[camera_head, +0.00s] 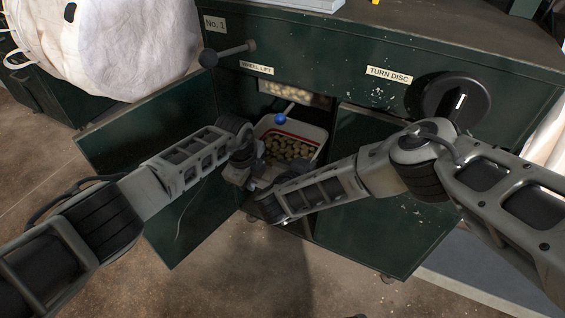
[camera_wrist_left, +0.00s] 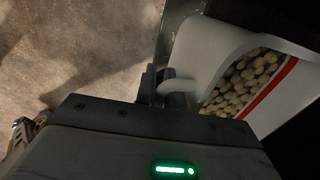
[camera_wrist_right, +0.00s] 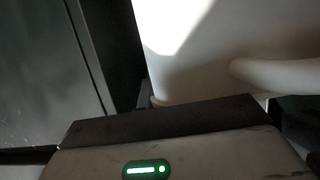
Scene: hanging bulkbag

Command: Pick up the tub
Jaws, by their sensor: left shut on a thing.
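The white tub (camera_head: 312,133) with a red band inside stands in the open cabinet and holds many round tan pieces (camera_head: 290,147). My left gripper (camera_head: 246,172) is at the tub's near side. In the left wrist view, its fingers (camera_wrist_left: 165,84) are shut at the tub's pale handle (camera_wrist_left: 182,88). My right gripper (camera_head: 264,184) is low at the tub's near side, partly hidden by my arm. In the right wrist view, the tub wall (camera_wrist_right: 190,70) and a curved handle (camera_wrist_right: 275,74) are close ahead; the fingers are mostly hidden.
The green cabinet has a door open at left (camera_head: 130,140) and another door panel (camera_head: 375,215) at right. A black turn disc (camera_head: 440,97) and a ball-ended lever (camera_head: 230,53) stick out. Floor in front is clear.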

